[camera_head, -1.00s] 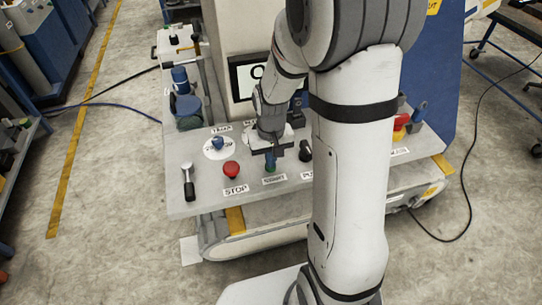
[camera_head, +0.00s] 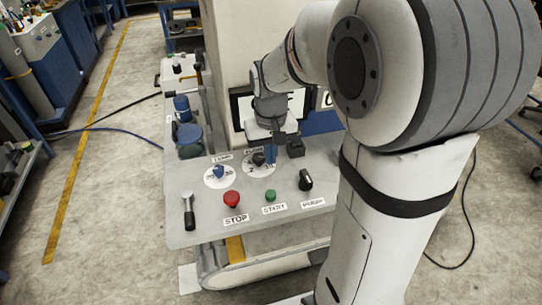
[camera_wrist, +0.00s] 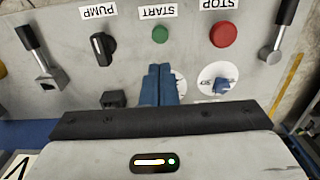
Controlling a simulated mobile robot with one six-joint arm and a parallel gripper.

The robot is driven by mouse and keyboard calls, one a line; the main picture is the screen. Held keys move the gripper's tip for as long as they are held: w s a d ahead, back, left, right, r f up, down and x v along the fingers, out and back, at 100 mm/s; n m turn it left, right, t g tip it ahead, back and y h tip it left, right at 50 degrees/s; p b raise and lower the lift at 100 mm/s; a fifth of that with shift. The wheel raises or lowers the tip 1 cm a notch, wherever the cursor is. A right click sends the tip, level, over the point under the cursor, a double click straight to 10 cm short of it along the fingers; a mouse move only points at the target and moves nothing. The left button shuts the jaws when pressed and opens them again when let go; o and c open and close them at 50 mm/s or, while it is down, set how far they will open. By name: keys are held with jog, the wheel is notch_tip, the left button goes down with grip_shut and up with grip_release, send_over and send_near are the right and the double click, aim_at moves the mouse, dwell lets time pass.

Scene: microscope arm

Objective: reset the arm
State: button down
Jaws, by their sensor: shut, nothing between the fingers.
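My gripper (camera_head: 270,153) is shut and empty, its two blue fingertips side by side. In the wrist view the fingertips (camera_wrist: 158,72) lie in front of a dial on the sloping control panel (camera_head: 185,243). The green START button (camera_head: 269,196) stands clear of the fingers, and it also shows in the wrist view (camera_wrist: 160,34). The red STOP button (camera_head: 231,199) is left of it and the black PUMP knob (camera_head: 305,180) is right of it. The second dial (camera_head: 258,159) is partly hidden by my gripper.
A blue-knobbed dial (camera_head: 218,172) and a black-handled lever (camera_head: 188,211) are on the panel's left. A screen (camera_head: 243,107) behind is partly hidden by my arm. A small black block (camera_head: 295,147) stands right of the fingers. Open floor (camera_head: 105,190) lies left.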

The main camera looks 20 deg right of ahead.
dwell(0.3)
jog(key=s+r+t, duration=0.1)
jog(key=s+r, duration=0.1)
jog(key=s, duration=0.5)
jog(key=s+r+t, duration=0.2)
jog(key=s+r, duration=0.1)
jog(key=s, duration=0.4)
jog(key=shift+s+d, duration=0.15)
jog(key=shift+s, duration=0.2)
